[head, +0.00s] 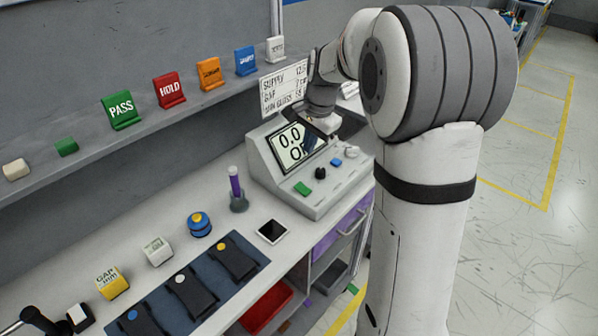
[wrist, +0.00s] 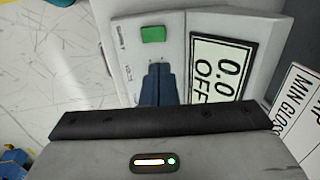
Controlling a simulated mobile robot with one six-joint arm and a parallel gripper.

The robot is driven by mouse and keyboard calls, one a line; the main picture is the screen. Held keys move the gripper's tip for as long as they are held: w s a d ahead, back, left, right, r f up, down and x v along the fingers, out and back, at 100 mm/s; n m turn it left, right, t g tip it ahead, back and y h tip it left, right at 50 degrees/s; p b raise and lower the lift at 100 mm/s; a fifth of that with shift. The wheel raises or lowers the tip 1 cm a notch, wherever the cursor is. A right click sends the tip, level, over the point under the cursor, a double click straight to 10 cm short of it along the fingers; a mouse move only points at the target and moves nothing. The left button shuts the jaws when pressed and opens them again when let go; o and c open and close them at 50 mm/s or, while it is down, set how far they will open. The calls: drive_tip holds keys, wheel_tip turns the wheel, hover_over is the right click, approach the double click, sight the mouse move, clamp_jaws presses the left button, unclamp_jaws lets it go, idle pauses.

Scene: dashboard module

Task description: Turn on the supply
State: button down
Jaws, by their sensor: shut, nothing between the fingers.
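The supply (head: 262,160) is a grey sloped console on the bench, with a display (head: 291,146) reading 0.0 and OFF. Its lower panel carries a green button (head: 303,188), a black knob (head: 320,172), a blue button (head: 337,162) and a pale control (head: 352,151). My gripper is over the console, partly hidden by its own body in the head view. In the wrist view its dark blue fingers (wrist: 158,72) are together and empty, pointing toward the panel just below the green button (wrist: 153,34). The display (wrist: 218,68) is to their right. The fingers hide the panel behind them; contact cannot be told.
A sign (head: 283,88) stands behind the console. A purple tube in a holder (head: 238,190), a small tablet (head: 271,231) and a dark mat (head: 255,248) with black parts lie left on the bench. Coloured tags line the shelf (head: 80,165). My arm covers the right side.

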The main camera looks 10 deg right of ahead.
sight(300, 186)
idle(0.3)
drive_tip(key=f, duration=0.4)
drive_tip(key=w+a+f+p, duration=0.1)
drive_tip(key=f, duration=0.4)
drive_tip(key=w+f+p, duration=0.1)
drive_tip(key=f, duration=0.3)
drive_tip(key=shift+w+a+f, duration=0.1)
drive_tip(key=shift+a+f, duration=0.2)
drive_tip(key=shift+f, duration=0.1)
